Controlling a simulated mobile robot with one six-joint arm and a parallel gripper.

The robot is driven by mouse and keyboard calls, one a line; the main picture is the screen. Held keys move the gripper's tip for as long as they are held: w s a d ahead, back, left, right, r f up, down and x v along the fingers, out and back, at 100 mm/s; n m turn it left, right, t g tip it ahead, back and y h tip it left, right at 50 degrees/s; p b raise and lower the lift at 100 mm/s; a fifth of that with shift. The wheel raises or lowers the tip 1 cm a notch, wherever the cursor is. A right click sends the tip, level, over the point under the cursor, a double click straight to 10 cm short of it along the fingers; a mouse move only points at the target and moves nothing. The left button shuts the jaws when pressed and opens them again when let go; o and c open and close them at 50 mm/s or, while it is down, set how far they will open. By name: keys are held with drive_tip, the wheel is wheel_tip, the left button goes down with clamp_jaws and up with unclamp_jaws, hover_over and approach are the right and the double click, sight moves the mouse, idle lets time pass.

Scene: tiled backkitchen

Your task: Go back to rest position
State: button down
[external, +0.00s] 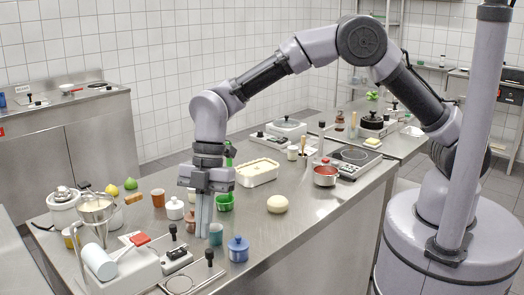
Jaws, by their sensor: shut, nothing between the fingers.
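My gripper (203,218) points straight down over the steel counter (290,237), its two fingers together and holding nothing. The fingertips are low, among small pots and cups; I cannot tell whether they touch the counter. A teal cup (215,235) stands just right of the fingertips. A brown pot (191,221) stands just left of them, partly hidden by the fingers. My arm arches from the base at the right over the counter.
A blue lidded pot (238,249), a white lidded pot (175,208) and a green container (225,202) surround the gripper. A dough ball (277,204), a cream tray (257,172) and a red pan (326,175) lie to the right. The counter's right front is clear.

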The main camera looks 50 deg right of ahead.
drive_tip(key=w+d+r+m+t+b, duration=0.1)
drive_tip(key=w+d+r+m, duration=0.2)
drive_tip(key=d+r+m, duration=0.35)
drive_tip(key=s+d+r+m+t+b, duration=0.15)
drive_tip(key=d+r+m, duration=0.25)
drive_tip(key=d, duration=0.5)
drive_tip(key=s+d+r+m+t+b, duration=0.1)
drive_tip(key=s+d+r+m+t, duration=0.2)
drive_tip(key=d, duration=0.6)
drive_tip(key=s+d+f+m+t+h+b, duration=0.2)
drive_tip(key=s+d+f+m+b, duration=0.1)
drive_tip(key=s+d+m, duration=1)
wheel_tip(320, 180, down, 12)
drive_tip(key=d+m+b, duration=0.1)
drive_tip(key=b, duration=1.1)
drive_tip(key=shift+w+d, duration=0.2)
drive_tip(key=shift+w, duration=0.05)
